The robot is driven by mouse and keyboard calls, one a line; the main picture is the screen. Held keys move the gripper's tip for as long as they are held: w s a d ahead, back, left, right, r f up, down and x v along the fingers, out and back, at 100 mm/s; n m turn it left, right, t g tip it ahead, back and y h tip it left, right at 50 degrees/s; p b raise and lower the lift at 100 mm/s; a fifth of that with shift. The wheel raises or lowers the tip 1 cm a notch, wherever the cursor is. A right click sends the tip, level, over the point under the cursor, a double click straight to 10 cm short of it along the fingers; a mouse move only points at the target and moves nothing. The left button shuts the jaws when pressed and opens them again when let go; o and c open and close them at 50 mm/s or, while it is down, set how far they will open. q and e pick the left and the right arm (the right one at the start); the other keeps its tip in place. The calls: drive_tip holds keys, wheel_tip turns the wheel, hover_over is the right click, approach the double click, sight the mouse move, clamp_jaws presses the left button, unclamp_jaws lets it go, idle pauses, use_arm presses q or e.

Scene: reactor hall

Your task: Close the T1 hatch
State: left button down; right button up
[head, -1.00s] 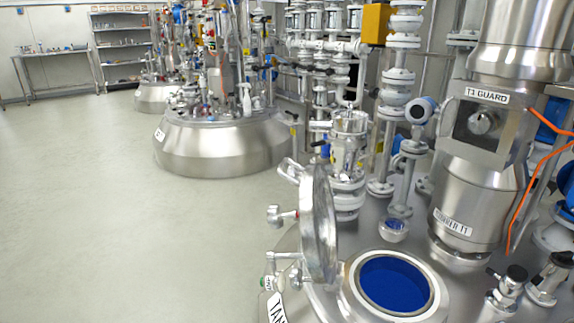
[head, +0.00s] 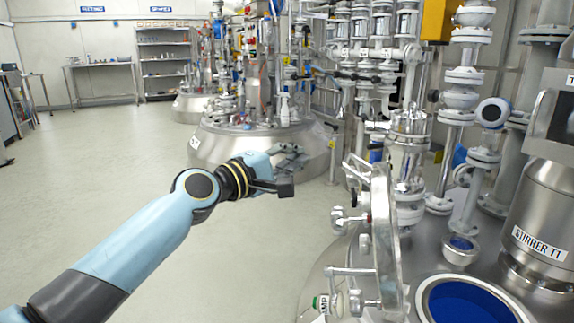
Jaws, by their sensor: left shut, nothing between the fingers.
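The T1 hatch lid (head: 385,240) is a round steel disc standing upright on its hinge, seen almost edge-on, with knobs and a handle on its left side. Beside it on the right is the round opening (head: 428,292), a steel rim around a blue interior, cut off by the bottom edge. The hatch is open. My left gripper (head: 290,160) is in the middle of the view, left of and above the lid, apart from it. Its fingers are together with nothing held. My right gripper is not in view.
The steel stirrer housing (head: 545,225) labelled STIRRER T1 stands right of the opening. White flanged pipes (head: 465,100) rise behind the lid. A second steel tank (head: 235,150) is farther back. The floor (head: 100,200) on the left is clear.

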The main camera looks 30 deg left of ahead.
use_arm(q)
drive_tip(key=w+d, duration=0.4)
drive_tip(key=d, duration=0.1)
drive_tip(key=shift+d+r, duration=0.15)
drive_tip(key=shift+d, duration=0.1)
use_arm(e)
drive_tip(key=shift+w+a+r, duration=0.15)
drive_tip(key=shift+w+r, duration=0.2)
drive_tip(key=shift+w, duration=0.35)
use_arm(q)
drive_tip(key=shift+r, duration=0.1)
